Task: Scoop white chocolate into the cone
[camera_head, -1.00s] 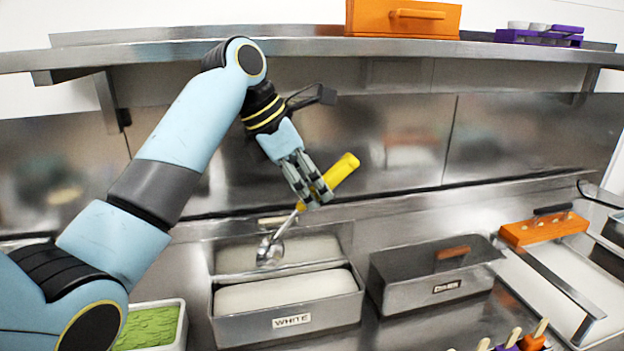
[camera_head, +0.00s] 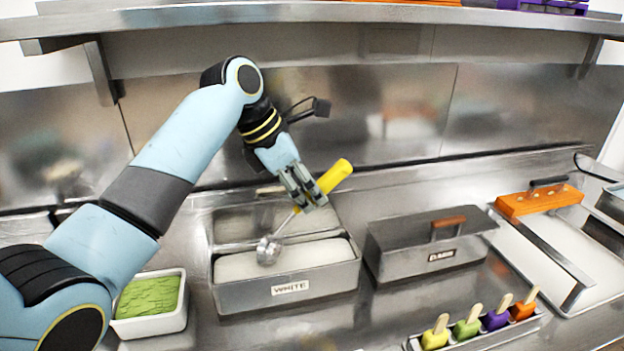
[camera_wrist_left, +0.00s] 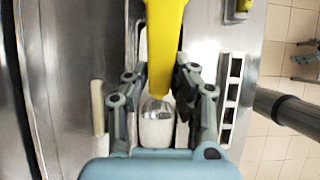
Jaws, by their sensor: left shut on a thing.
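My left gripper (camera_head: 308,198) is shut on the yellow handle (camera_head: 336,177) of a metal scoop. The handle also shows between the fingers in the left wrist view (camera_wrist_left: 165,35). The scoop's bowl (camera_head: 268,250) hangs tilted down at the surface of the white chocolate (camera_head: 300,256); I cannot tell whether it touches. The white chocolate fills the metal tub labelled WHITE (camera_head: 262,297), whose lid (camera_head: 232,226) stands open behind. No cone shows in the head view. My right gripper is not in view.
A closed metal tub with a dark label (camera_head: 405,262) stands right of the white one. A green-filled container (camera_head: 150,316) is at left, close to my arm. A rack of colored popsicles (camera_head: 470,345) is at front right. A shelf (camera_head: 350,14) runs above.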

